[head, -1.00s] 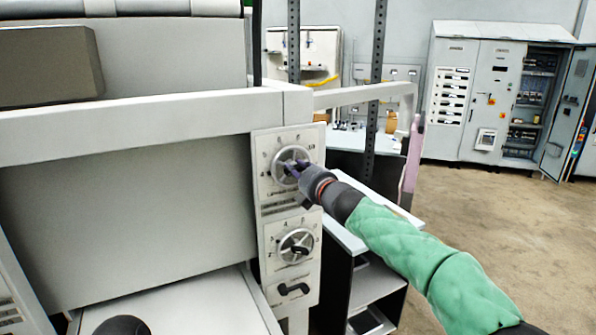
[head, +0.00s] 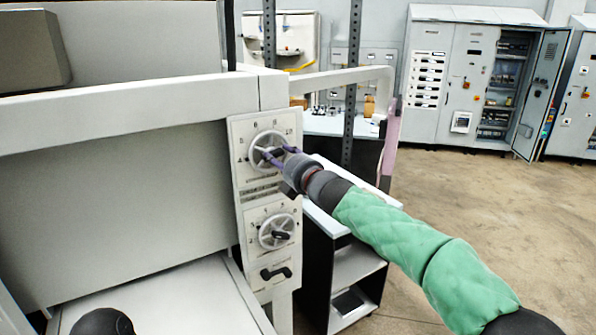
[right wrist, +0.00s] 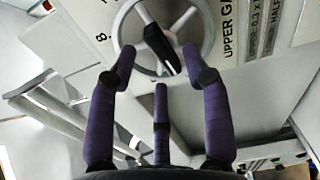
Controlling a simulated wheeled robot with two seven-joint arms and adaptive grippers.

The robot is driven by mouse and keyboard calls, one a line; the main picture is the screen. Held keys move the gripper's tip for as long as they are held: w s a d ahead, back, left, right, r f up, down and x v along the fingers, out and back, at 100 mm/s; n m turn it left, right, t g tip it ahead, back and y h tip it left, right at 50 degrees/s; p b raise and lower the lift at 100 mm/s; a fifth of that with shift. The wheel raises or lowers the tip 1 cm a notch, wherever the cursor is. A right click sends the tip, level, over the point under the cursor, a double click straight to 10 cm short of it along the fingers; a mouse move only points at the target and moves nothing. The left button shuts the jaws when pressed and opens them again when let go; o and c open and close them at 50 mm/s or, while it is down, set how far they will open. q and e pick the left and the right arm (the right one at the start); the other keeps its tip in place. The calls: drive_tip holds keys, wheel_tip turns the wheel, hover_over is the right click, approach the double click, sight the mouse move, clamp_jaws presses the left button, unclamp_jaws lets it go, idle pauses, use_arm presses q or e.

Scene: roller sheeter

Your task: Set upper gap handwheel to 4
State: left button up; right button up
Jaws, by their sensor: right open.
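The upper gap handwheel (head: 266,136) is a round silver wheel with spokes and a black handle, on a white panel (head: 237,135) with a printed number scale. My right gripper (head: 275,153) is open at the front of this wheel, its purple fingers spread. In the right wrist view the handwheel (right wrist: 190,14) lies just beyond the fingertips (right wrist: 158,70), with its black handle (right wrist: 160,45) between the two outer fingers. An "8" and part of the words "UPPER GA" are readable beside it. I cannot tell whether the fingers touch the wheel or which number it is set to.
A white machine frame (head: 130,115) fills the left. A shelf unit (head: 355,272) stands right of the panel. Open floor (head: 490,210) lies further right.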

drive_tip(key=v, duration=0.9)
drive_tip(key=shift+f, duration=0.1)
idle(0.4)
wheel_tip(320, 180, down, 22)
drive_tip(key=w+m+g+h, duration=0.2)
drive_tip(key=m+g, duration=0.1)
drive_tip(key=m, duration=0.3)
drive_tip(key=s+d+f+m+g+h, duration=0.1)
drive_tip(key=s+f+m+g, duration=0.2)
drive_tip(key=f, duration=0.8)
drive_tip(key=s+d+f+m+g, duration=0.1)
drive_tip(key=s+f+m, duration=0.3)
drive_tip(key=f, duration=0.6)
drive_tip(key=s+d+f+m+g, duration=0.1)
drive_tip(key=s+f+m+g, duration=0.3)
drive_tip(key=s+f, duration=0.9)
drive_tip(key=s+d+f+m+g+h, duration=0.1)
drive_tip(key=s+f+m+g, duration=0.3)
drive_tip(key=s+f+m, duration=0.7)
drive_tip(key=s+f, duration=0.2)
drive_tip(key=s, duration=0.4)
drive_tip(key=shift+s+d, duration=0.25)
drive_tip(key=shift+d, duration=0.1)
drive_tip(key=shift+c, duration=1)
drive_tip(key=shift+w+a, duration=0.1)
drive_tip(key=shift+a, duration=0.05)
